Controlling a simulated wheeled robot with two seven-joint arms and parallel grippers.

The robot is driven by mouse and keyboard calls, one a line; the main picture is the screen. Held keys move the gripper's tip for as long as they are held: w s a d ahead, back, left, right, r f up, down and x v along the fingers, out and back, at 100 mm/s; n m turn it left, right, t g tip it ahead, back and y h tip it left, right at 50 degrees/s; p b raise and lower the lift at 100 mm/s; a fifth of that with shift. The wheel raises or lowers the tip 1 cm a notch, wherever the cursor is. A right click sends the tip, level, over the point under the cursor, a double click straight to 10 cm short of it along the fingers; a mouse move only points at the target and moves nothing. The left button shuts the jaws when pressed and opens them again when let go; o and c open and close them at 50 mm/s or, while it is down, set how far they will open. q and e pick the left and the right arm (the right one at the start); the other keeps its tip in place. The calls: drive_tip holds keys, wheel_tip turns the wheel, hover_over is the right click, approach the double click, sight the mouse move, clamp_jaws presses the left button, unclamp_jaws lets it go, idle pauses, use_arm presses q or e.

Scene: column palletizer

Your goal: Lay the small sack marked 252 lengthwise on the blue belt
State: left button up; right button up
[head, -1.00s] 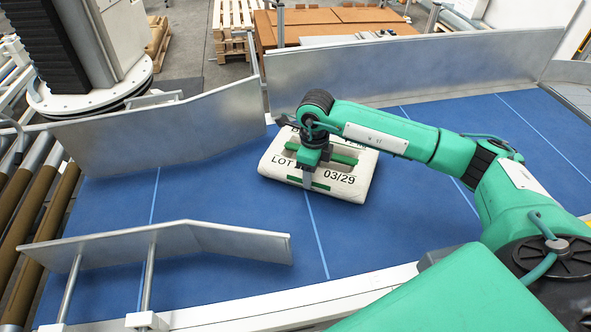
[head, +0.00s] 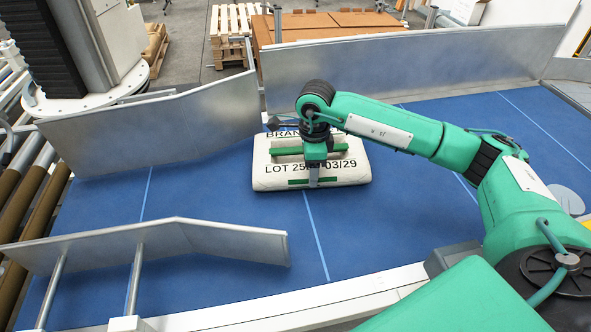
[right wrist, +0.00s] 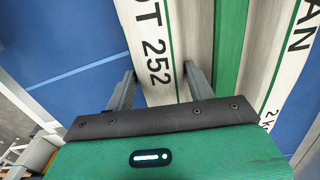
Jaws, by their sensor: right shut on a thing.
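The small sack (head: 345,178) is off-white with green stripes and black print reading LOT 25… and 03/29. In the right wrist view its print reads LOT 252 (right wrist: 158,68). Its long side runs left to right, roughly along the blue belt (head: 225,195). It is at or just above the belt; I cannot tell whether it rests fully. My right gripper (head: 314,180) is over the sack's middle, shut on it, with a finger down its near side. In the right wrist view both fingers (right wrist: 160,82) straddle the printed part. My left gripper is not in view.
Metal guide plates stand behind the belt at left (head: 150,128) and right (head: 400,68). Another guide plate (head: 210,240) stands at the near left. Brown rollers (head: 30,205) lie at the left end. The belt around the sack is clear.

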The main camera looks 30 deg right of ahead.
drive_tip(key=shift+s+d+f, duration=0.15)
drive_tip(key=shift+d+f, duration=0.1)
drive_tip(key=shift+d, duration=0.1)
